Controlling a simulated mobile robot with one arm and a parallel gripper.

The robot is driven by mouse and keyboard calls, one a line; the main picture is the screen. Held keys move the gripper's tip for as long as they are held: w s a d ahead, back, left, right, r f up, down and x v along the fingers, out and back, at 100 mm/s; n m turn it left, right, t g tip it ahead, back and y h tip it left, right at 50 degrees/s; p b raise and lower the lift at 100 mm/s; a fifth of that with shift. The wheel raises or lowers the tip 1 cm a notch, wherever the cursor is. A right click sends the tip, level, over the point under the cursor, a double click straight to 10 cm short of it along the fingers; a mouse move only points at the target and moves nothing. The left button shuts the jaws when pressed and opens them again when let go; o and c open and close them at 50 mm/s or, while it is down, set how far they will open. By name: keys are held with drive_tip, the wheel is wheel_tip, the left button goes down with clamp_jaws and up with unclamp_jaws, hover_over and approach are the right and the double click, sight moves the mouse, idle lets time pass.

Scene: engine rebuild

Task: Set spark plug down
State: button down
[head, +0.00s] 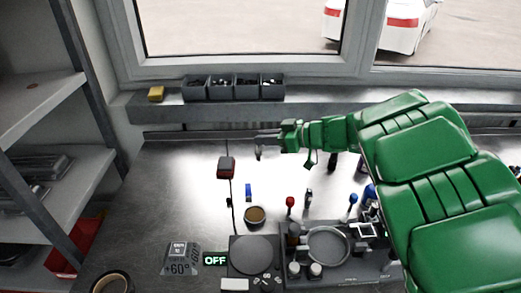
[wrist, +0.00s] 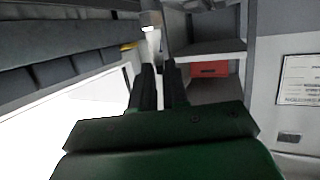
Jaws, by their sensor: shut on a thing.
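My gripper (head: 262,141) reaches in from the right over the back of the metal bench, its fingers pointing left. It is shut on a small grey-and-white thing, seemingly the spark plug (head: 258,153), which hangs below the fingertips above the bench top. In the wrist view my gripper (wrist: 158,28) shows two dark fingers, and the pale spark plug (wrist: 152,38) shows near their tips. The plug's lower end and exact tilt are too small to tell.
A ledge with grey bins (head: 232,87) and a yellow block (head: 156,94) runs behind the bench. In front are a red-and-black box (head: 226,165), a round dish (head: 255,215), a scale-like device (head: 253,256) and a tool tray (head: 345,274). The bench's left side is mostly clear.

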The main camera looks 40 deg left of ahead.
drive_tip(key=shift+w+a+f, duration=0.85)
drive_tip(key=shift+a+f, duration=0.25)
drive_tip(key=shift+f, duration=0.65)
drive_tip(key=shift+w+a+f, duration=0.8)
drive_tip(key=shift+a+f, duration=0.35)
drive_tip(key=shift+f, duration=0.6)
drive_tip(key=shift+w+a+f, duration=0.85)
drive_tip(key=shift+a+f, duration=0.25)
drive_tip(key=shift+f, duration=0.65)
drive_tip(key=c, duration=1.1)
unclamp_jaws()
drive_tip(key=shift+w+d+r, duration=0.2)
drive_tip(key=shift+d, duration=0.2)
drive_tip(key=v, duration=1.1)
drive_tip(key=shift+d, duration=0.1)
